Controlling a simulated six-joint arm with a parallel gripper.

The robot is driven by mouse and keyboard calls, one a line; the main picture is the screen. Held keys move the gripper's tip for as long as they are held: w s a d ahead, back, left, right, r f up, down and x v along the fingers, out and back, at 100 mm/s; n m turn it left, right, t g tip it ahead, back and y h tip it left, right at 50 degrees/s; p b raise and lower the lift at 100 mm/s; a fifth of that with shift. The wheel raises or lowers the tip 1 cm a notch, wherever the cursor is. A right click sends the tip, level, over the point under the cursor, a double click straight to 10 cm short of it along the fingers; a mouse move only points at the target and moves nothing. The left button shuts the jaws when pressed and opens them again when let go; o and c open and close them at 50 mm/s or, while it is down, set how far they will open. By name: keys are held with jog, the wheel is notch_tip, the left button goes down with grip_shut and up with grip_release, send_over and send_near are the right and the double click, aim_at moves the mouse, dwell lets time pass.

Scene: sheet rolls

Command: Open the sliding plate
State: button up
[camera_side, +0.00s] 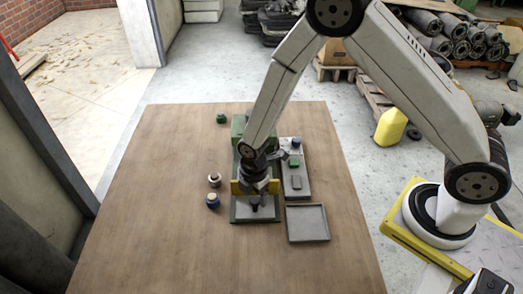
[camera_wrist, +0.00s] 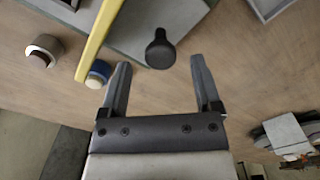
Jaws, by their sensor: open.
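A grey plate (camera_side: 264,214) with a black knob (camera_side: 255,202) lies at the front of a green fixture (camera_side: 238,126), below a yellow crossbar (camera_side: 235,187). In the wrist view the grey plate (camera_wrist: 135,30), the knob (camera_wrist: 160,50) and the yellow bar (camera_wrist: 98,42) show again. My gripper (camera_wrist: 160,61) is open and empty, its two fingers apart. In the wrist view the knob appears just beyond and between the fingertips; I cannot tell the height gap. In the side view my wrist hides much of the fixture's middle.
Two small round parts, one brown-topped (camera_side: 214,179) and one blue (camera_side: 212,201), stand left of the fixture. A green part (camera_side: 221,118) is farther back. A grey board with small blocks (camera_side: 297,189) and an empty grey tray (camera_side: 307,223) lie right. The table's left side (camera_side: 140,210) is clear.

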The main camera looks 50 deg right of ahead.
jog(key=shift+r, duration=3.05)
jog(key=shift+s+d+r+m, duration=0.1)
jog(key=shift+d+r+m, duration=0.15)
jog(key=shift+r+m, duration=0.15)
jog(key=s+d+r+m+t, duration=0.2)
jog(key=s+d+r+m, duration=0.7)
jog(key=m, duration=0.8)
jog(key=shift+s+d+r+t, duration=0.35)
jog(key=shift+d+r, duration=0.15)
jog(key=shift+r, duration=0.25)
